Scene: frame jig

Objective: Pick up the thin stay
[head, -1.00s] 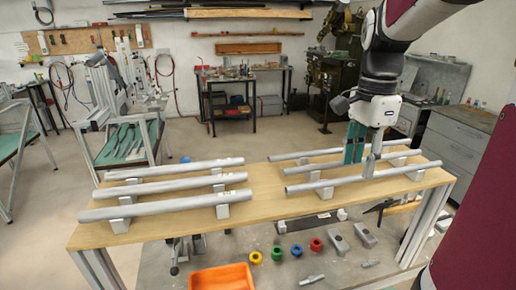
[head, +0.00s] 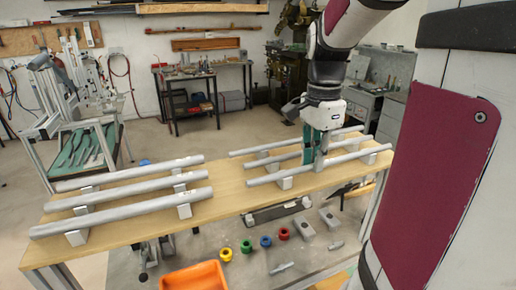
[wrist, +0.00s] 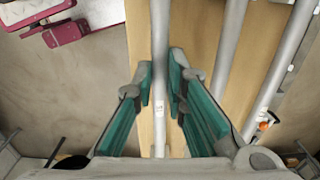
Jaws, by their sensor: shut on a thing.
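The thin stay (head: 350,158) is a slim grey tube, the front one of three on the right half of the wooden bench. My gripper (head: 318,163) is above it near mid-length, fingers pointing down. In the wrist view the thin stay (wrist: 160,60) runs between the green-padded fingers of my gripper (wrist: 160,90), which is shut on it. It has a small pale label by the fingers. I cannot tell whether it is clear of its support blocks.
Two more grey tubes (wrist: 230,50) lie parallel beside the held one. Thicker tubes (head: 125,211) lie on blocks on the bench's (head: 232,196) left half. An orange bin (head: 195,277), coloured rings (head: 265,242) and small metal parts lie in front, lower than the bench top.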

